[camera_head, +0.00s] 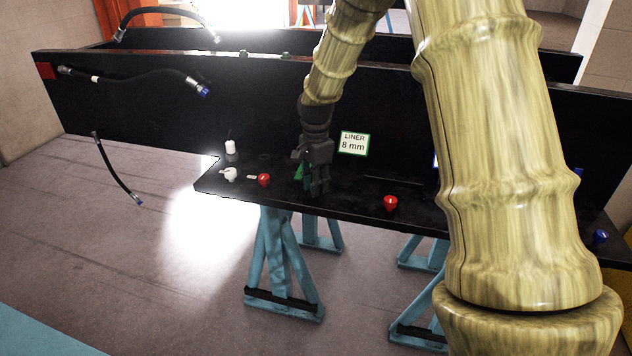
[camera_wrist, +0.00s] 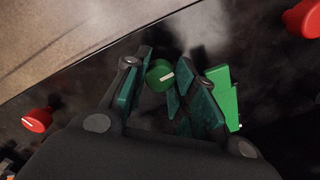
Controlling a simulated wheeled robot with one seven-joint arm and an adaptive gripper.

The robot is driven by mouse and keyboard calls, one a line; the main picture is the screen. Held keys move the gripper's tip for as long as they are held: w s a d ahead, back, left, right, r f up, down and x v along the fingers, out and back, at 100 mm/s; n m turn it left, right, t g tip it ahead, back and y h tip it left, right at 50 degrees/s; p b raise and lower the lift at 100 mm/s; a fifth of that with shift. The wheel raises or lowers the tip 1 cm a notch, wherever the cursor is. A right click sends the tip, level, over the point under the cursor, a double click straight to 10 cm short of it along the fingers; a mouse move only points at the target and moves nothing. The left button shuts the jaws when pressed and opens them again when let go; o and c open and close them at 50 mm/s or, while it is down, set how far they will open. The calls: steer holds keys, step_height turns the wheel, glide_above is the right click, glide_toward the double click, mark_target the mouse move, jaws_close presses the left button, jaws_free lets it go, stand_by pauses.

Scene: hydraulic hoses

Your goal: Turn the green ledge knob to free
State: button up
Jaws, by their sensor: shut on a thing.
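The green ledge knob (camera_wrist: 160,75) is round, with a short white mark on its face. In the wrist view it sits between the fingertips of my gripper (camera_wrist: 163,82), which is shut on it. A green block or plate (camera_wrist: 226,98) stands just to the right of the right finger. In the head view my gripper (camera_head: 318,185) points down at the black ledge (camera_head: 350,198), and a bit of green (camera_head: 301,173) shows at its left side. The knob itself is hidden there by the fingers. I cannot tell which marked position the white line points to.
Red knobs stand on either side, left (camera_head: 264,179) and right (camera_head: 390,202). A white knob (camera_head: 229,174) and white cylinder (camera_head: 230,147) are at the ledge's left end. A "LINER 8 mm" sign (camera_head: 353,143) is on the black wall behind. Hoses (camera_head: 140,77) hang at left.

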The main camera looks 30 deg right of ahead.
steer(key=n+p, duration=0.1)
steer(key=n, duration=0.1)
steer(key=n+p, duration=0.1)
steer(key=n, duration=0.1)
steer(key=shift+w+d+r, duration=0.1)
steer(key=shift+r, duration=0.2)
steer(key=n+p, duration=0.2)
steer(key=n, duration=0.2)
steer(key=shift+n, duration=0.4)
steer(key=n+p, duration=0.1)
steer(key=n, duration=0.3)
steer(key=shift+w+n+p, duration=0.1)
steer(key=shift+n+p, duration=0.55)
steer(key=shift+n, duration=1.45)
steer(key=o, duration=0.8)
steer(key=shift+c, duration=0.2)
steer(key=shift+f, duration=0.1)
